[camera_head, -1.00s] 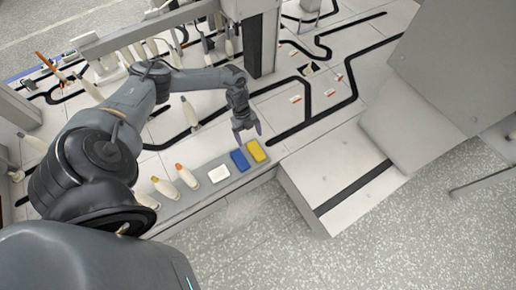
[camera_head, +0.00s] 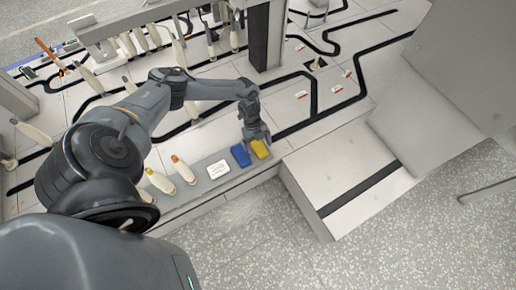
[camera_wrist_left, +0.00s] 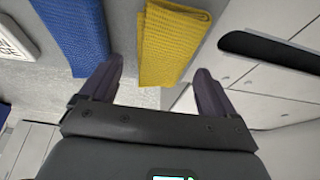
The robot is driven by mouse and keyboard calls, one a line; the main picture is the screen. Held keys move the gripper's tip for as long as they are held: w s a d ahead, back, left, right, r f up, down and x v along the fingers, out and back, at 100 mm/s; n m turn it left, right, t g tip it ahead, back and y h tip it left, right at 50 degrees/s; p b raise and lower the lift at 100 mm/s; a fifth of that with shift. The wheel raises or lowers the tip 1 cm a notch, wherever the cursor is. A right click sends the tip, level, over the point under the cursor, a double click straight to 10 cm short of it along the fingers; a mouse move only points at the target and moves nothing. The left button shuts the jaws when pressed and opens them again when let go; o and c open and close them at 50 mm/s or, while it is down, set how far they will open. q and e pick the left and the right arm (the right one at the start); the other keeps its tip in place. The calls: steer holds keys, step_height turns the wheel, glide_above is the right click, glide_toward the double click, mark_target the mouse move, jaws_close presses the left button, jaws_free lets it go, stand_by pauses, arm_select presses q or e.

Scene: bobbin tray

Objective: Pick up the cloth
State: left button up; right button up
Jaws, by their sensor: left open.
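A folded yellow cloth (camera_head: 261,149) lies at the right end of the grey strip along the table's front edge. A folded blue cloth (camera_head: 241,156) lies just left of it. My left gripper (camera_head: 257,138) is close to the yellow cloth and partly covers its far end. In the left wrist view the left gripper (camera_wrist_left: 158,72) is open and empty, with the yellow cloth (camera_wrist_left: 170,45) showing between and beyond its fingertips. The blue cloth (camera_wrist_left: 76,32) is beyond the left finger. My right gripper is not in view.
A white labelled block (camera_head: 218,169) and several bobbins, one orange-tipped (camera_head: 183,169), stand left of the cloths. A rack of hanging bobbins (camera_head: 150,18) and a dark post (camera_head: 264,35) stand behind. A white box (camera_head: 345,180) is to the right.

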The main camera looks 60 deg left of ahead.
mark_target(259, 147)
arm_select(q)
steer(key=shift+d+f, duration=0.15)
steer(key=shift+f, duration=0.15)
steer(key=c, duration=1.1)
steer(key=shift+r, duration=0.2)
steer(key=shift+c, duration=0.2)
steer(key=shift+r+p, duration=0.5)
steer(key=shift+p, duration=0.05)
step_height(259, 147, up, 3)
steer(key=shift+r+p, duration=0.2)
steer(key=shift+p, duration=1.05)
steer(key=d+r+p, duration=0.6)
steer(key=d, duration=0.5)
steer(key=shift+s+d+r+p, duration=0.15)
steer(key=shift+s+d+p, duration=0.05)
steer(key=shift+d+p, duration=0.15)
